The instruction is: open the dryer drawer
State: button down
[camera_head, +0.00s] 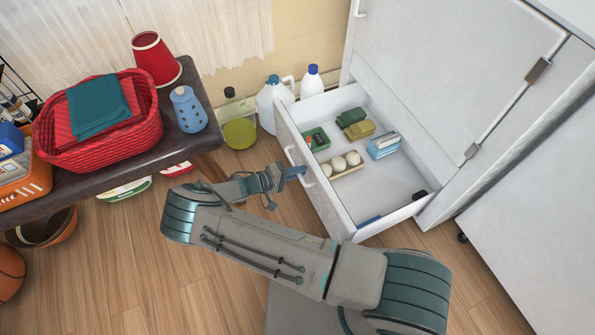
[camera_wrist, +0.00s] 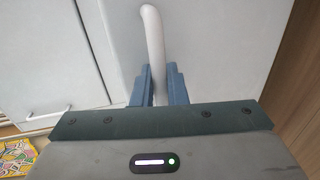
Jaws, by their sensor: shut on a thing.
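The dryer drawer (camera_head: 385,226) is a white drawer at the base of a tall white cabinet (camera_head: 420,75). It stands pulled out, its inside in view from above. My gripper (camera_head: 301,171) is at the drawer's front, with its blue fingers shut on the curved white drawer handle (camera_head: 306,177). In the wrist view the handle (camera_wrist: 153,45) runs down between the two fingers (camera_wrist: 157,88). The part of the handle between the fingertips is partly hidden.
The drawer holds a green tray (camera_head: 315,139), a row of white round items (camera_head: 345,162), sponges (camera_head: 357,129) and a blue-white pack (camera_head: 383,146). Bottles (camera_head: 273,101) stand on the floor by the drawer's far side. A dark bench (camera_head: 196,145) with a red basket (camera_head: 93,150) is at left.

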jog(key=c, duration=1.8)
grip_release()
jog(key=p+v, duration=0.2)
jog(key=v, duration=1.1)
jog(key=shift+s+a+p, duration=0.25)
jog(key=shift+a+p, duration=0.05)
jog(key=shift+a, duration=0.05)
